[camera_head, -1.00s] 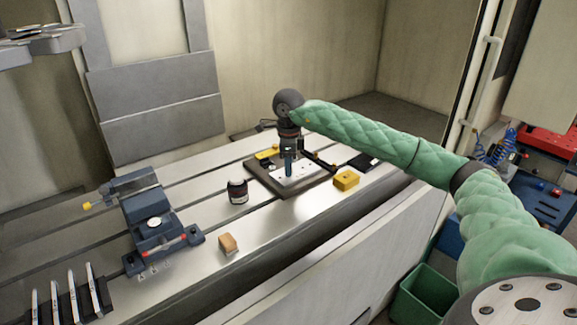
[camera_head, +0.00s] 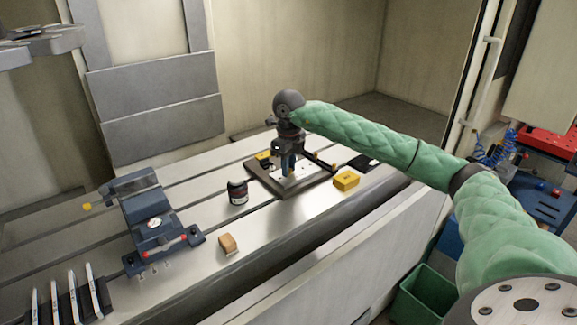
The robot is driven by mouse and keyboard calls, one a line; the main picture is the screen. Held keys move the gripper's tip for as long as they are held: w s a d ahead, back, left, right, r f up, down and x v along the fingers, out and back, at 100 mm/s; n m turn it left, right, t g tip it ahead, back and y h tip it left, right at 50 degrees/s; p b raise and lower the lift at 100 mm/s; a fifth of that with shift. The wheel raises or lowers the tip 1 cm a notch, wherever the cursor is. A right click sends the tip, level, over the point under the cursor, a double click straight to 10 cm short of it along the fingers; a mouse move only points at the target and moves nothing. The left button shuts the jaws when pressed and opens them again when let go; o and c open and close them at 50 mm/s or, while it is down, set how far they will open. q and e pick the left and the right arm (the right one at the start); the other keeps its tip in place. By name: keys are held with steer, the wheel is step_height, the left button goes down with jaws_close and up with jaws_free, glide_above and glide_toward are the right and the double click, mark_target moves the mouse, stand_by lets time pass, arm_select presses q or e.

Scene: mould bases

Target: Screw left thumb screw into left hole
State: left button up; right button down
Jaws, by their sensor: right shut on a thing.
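The mould base is a dark plate (camera_head: 290,193) with a pale top face (camera_head: 308,172), lying flat on the slotted machine table. My right gripper (camera_head: 288,171) points straight down over the left part of the pale face, its fingertips close to it. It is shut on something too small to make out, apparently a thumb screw. The holes are too small to tell apart, and the left one seems hidden by the gripper. My left gripper is not in view.
A wooden block (camera_head: 228,243) lies near the front. A dark vise (camera_head: 152,222) stands at the left. Bare table lies between the wooden block and the plate.

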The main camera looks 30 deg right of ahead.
steer(key=m, duration=0.3)
steer(key=shift+f+m, duration=0.2)
steer(key=shift+m, duration=0.2)
steer(key=m, duration=0.4)
steer(key=shift+p, duration=0.3)
steer(key=c, duration=1.2)
jaws_free()
steer(key=shift+s+d, duration=0.1)
steer(key=shift+r, duration=0.1)
steer(key=shift+r, duration=0.15)
